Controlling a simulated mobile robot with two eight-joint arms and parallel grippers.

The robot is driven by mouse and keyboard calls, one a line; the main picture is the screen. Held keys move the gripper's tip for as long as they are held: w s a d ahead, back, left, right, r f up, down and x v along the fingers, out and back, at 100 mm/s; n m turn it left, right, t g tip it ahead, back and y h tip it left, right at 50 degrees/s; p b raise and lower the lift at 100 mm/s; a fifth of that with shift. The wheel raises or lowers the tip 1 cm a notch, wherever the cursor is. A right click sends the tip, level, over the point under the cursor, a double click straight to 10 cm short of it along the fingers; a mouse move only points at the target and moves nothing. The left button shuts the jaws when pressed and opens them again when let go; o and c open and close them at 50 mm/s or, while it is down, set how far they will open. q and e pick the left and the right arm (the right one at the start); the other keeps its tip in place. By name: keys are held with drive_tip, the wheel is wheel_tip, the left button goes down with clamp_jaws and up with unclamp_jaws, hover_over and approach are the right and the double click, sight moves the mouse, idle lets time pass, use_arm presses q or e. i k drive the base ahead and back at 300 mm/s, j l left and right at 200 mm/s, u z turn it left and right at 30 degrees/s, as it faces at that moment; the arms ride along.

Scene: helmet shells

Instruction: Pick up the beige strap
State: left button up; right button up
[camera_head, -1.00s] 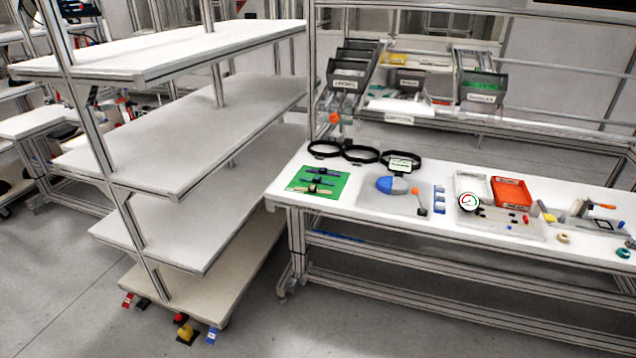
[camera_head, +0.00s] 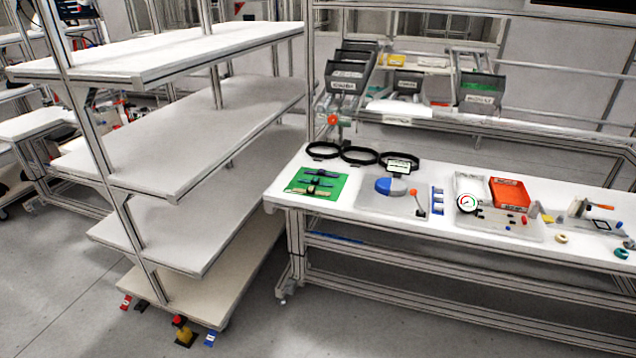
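A green mat (camera_head: 332,188) lies near the left end of the white workbench (camera_head: 285,192). Dark and blue straps (camera_head: 318,173) lie across it, with a paler beige-looking strip (camera_head: 314,189) among them; the strips are too small to tell apart surely. A blue and grey helmet shell (camera_head: 389,186) sits on a grey board to the right of the mat. Neither of my grippers is in view.
A white shelf rack (camera_head: 180,150) stands at the left, close to the bench's left end. Black rings (camera_head: 360,155) lie at the bench's back. A red bin (camera_head: 509,193) and a gauge (camera_head: 467,203) stand further right.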

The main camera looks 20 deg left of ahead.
sight(311, 189)
drive_tip(key=i+j, duration=0.25)
drive_tip(key=i, duration=0.2)
drive_tip(key=i+j, duration=0.3)
drive_tip(key=i, duration=0.2)
drive_tip(key=i+j, duration=0.25)
drive_tip(key=i, duration=0.2)
drive_tip(key=i+j, duration=0.3)
drive_tip(key=i, duration=0.15)
drive_tip(key=i+j, duration=0.25)
drive_tip(key=i, duration=0.25)
drive_tip(key=j+u, duration=0.05)
